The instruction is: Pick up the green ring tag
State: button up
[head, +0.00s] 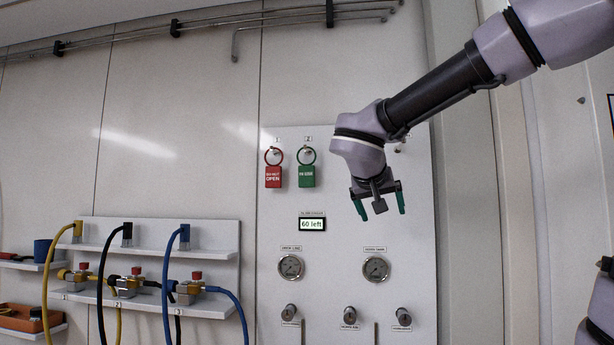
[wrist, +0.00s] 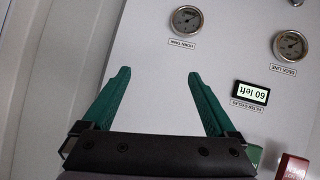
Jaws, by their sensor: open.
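A sliver of green at the lower right of the wrist view (wrist: 254,154) looks like the same tag, mostly cut off or hidden. My gripper (head: 382,214) is open and empty, to the right of and a little lower than the tag, apart from it. Its two green fingers also show in the wrist view (wrist: 159,73), spread wide with only panel between them.
A red tag (head: 273,176) hangs left of the green one. Below are a "60 left" display (head: 312,224), two gauges (head: 290,267) and several knobs (head: 349,315). Shelves (head: 150,240) with hoses and valves stand at left. The panel between gripper and green tag looks clear.

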jog(key=w+a+r+t, duration=0.4)
jog(key=a+r, duration=0.2)
jog(key=a, duration=0.3)
jog(key=n+t+y, duration=0.1)
jog(key=t+y, duration=0.1)
jog(key=t, duration=0.1)
send_near(306, 168)
jog(key=d+f, duration=0.1)
jog(key=w, duration=0.4)
jog(key=shift+w+d+r, duration=0.15)
jog(key=shift+d+r, duration=0.05)
jog(key=shift+w+d, duration=0.2)
jog(key=shift+w, duration=1.4)
jog(key=shift+w+d, duration=0.2)
jog(key=shift+w, duration=1.35)
jog(key=shift+c, duration=0.3)
grip_shut()
jog(key=shift+r, duration=0.1)
